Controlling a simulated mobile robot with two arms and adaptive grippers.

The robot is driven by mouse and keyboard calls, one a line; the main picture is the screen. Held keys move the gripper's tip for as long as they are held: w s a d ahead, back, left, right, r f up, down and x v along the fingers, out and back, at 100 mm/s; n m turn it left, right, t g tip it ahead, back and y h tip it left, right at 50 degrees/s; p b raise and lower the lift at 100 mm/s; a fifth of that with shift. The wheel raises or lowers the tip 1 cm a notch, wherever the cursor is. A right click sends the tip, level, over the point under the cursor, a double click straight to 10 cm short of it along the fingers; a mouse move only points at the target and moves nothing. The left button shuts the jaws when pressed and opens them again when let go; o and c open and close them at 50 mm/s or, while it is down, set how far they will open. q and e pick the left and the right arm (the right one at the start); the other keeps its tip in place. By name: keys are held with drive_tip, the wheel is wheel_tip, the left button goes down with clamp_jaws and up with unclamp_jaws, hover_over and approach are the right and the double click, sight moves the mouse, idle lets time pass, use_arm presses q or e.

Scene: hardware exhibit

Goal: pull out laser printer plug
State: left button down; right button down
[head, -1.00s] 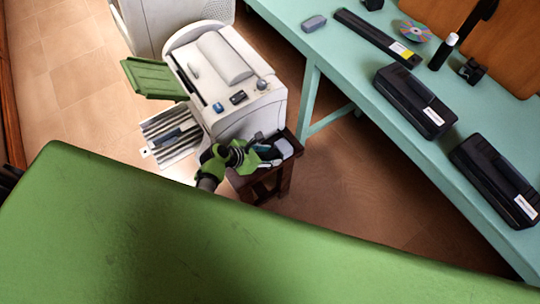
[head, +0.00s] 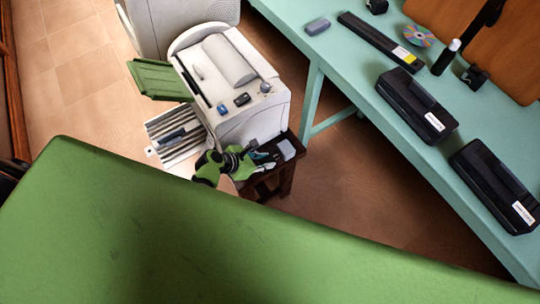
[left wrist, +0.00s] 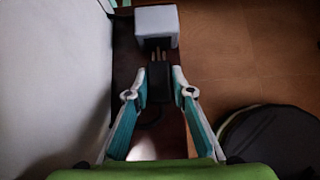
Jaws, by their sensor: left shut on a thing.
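The laser printer (head: 255,125) is a white machine with a green tray flap, standing on a small dark wooden stand. My left gripper (head: 268,160) is low beside the printer, at the stand. In the left wrist view my left gripper (left wrist: 160,75) is shut on the black plug (left wrist: 159,84), one finger on each side. The plug's metal prongs (left wrist: 159,54) show bare, pointing at the light grey socket block (left wrist: 157,24). I cannot tell whether their tips still touch the block. The block also shows in the head view (head: 287,149). My right gripper is out of view.
A teal table (head: 345,75) runs along the right with black cartridges (head: 418,105), a disc and a bottle on it. A large green surface (head: 190,240) fills the foreground. A round black object (left wrist: 265,140) is at the right in the wrist view.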

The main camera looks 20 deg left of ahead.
use_arm(q)
drive_tip(key=c, duration=1.8)
unclamp_jaws()
drive_tip(key=shift+s+a+f, duration=0.1)
drive_tip(key=shift+s+a, duration=0.05)
drive_tip(key=shift+s, duration=0.05)
drive_tip(key=shift+o, duration=0.2)
drive_tip(key=shift+s, duration=0.1)
drive_tip(key=v, duration=1.2)
